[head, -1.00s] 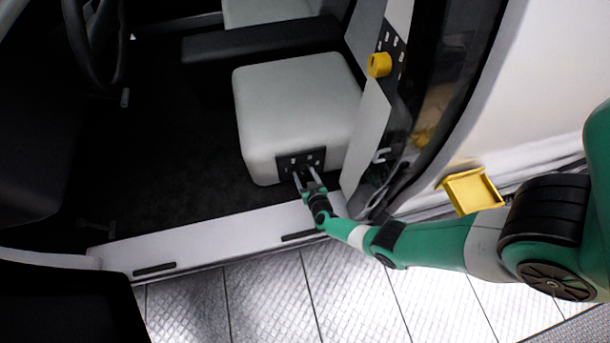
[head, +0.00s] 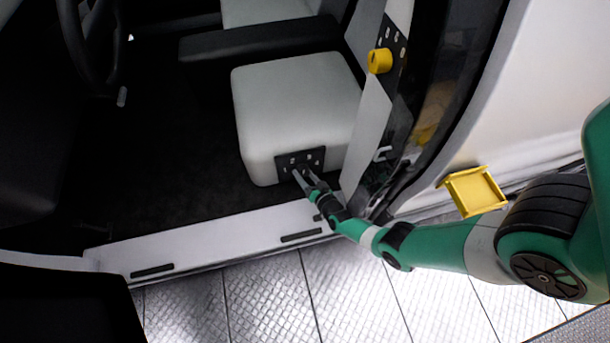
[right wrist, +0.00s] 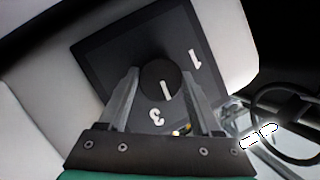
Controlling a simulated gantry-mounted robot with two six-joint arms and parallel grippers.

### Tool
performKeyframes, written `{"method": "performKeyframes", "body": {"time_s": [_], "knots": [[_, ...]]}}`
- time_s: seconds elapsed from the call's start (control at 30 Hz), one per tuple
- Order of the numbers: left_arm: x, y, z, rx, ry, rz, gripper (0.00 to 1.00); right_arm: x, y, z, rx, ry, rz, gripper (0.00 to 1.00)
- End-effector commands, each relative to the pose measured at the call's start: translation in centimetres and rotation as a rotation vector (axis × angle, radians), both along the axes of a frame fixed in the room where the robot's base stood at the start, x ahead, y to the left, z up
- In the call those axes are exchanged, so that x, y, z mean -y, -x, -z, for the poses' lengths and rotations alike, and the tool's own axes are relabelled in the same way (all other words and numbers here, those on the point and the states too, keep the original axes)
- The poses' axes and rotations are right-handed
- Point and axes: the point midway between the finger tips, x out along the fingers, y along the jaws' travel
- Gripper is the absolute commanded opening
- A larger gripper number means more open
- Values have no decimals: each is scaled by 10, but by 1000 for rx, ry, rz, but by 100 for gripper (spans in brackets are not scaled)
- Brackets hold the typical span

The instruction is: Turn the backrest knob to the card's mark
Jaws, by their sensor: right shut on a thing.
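A black panel (head: 315,156) with white marks sits on the front of the light grey seat base. In the right wrist view, a round black knob (right wrist: 156,76) with a short white line stands on this panel (right wrist: 112,52). The white numerals 1 and 3 show beside it; other marks are hidden. My right gripper (head: 298,174) is at the panel. In the right wrist view its fingers (right wrist: 160,88) are shut on the knob, one at each side. I see no card that I can make out. My left gripper is not in view.
A yellow knob (head: 380,61) sits on another marked panel by the door pillar. A yellow tray-like holder (head: 475,191) is on the white body side at right. The white door sill (head: 215,247) lies below my right wrist. The dark floor left of the seat is clear.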

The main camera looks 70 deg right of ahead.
Motion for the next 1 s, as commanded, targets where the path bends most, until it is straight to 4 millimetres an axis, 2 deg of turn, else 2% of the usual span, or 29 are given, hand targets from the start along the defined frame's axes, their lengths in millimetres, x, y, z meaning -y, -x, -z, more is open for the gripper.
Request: {"method": "performKeyframes", "body": {"time_s": [0.4,0.43,0.57,0.87,1.0], "knots": [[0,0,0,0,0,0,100,0,0,0,7,-6,2,10],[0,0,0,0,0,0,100,0,0,0,8,-6,1,71],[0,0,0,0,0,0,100,0,0,0,8,-6,1,94],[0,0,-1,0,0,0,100,0,1,-1,7,-5,0,96],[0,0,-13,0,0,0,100,-9,11,-8,6,-6,-1,96]]}}
